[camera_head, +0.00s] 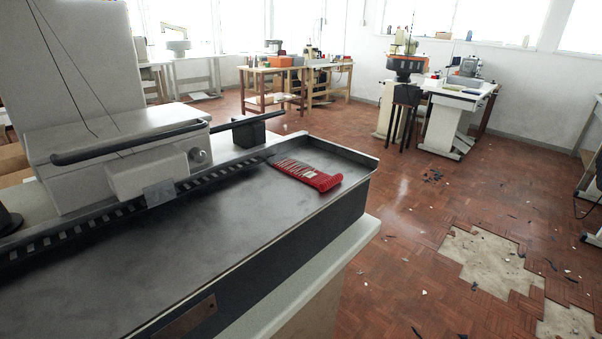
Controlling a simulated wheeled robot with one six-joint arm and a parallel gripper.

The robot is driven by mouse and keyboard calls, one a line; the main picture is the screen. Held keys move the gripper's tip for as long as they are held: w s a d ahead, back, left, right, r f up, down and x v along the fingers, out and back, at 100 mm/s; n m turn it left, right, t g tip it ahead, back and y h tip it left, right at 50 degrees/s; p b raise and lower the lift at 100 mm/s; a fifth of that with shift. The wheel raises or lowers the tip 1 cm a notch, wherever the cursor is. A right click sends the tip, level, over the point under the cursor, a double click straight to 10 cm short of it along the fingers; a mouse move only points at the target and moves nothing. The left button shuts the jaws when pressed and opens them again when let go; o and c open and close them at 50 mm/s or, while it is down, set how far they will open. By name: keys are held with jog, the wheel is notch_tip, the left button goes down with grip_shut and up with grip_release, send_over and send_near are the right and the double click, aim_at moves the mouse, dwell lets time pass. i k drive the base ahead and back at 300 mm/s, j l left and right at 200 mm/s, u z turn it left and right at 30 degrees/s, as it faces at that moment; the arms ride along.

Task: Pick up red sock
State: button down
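A red item with pale stripes or slots (322,181), which may be the red sock, lies flat on the dark metal tray (215,215) of the machine, near the tray's far right end. Its redder end points toward the right front rim. Its exact shape is too small to tell. My gripper does not show in the view.
A white machine body (100,165) with a black handle bar (130,142) stands along the tray's left side. The tray has a raised rim. Wooden tables (290,75) and sewing stations (455,95) stand farther back. The parquet floor (400,215) is open at right, with broken patches and debris.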

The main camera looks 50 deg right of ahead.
aim_at(300, 171)
jog(key=l+z, duration=0.15)
jog(key=z, duration=0.35)
jog(key=k+l+z, duration=0.1)
jog(key=l+z, duration=0.15)
jog(key=z, duration=0.25)
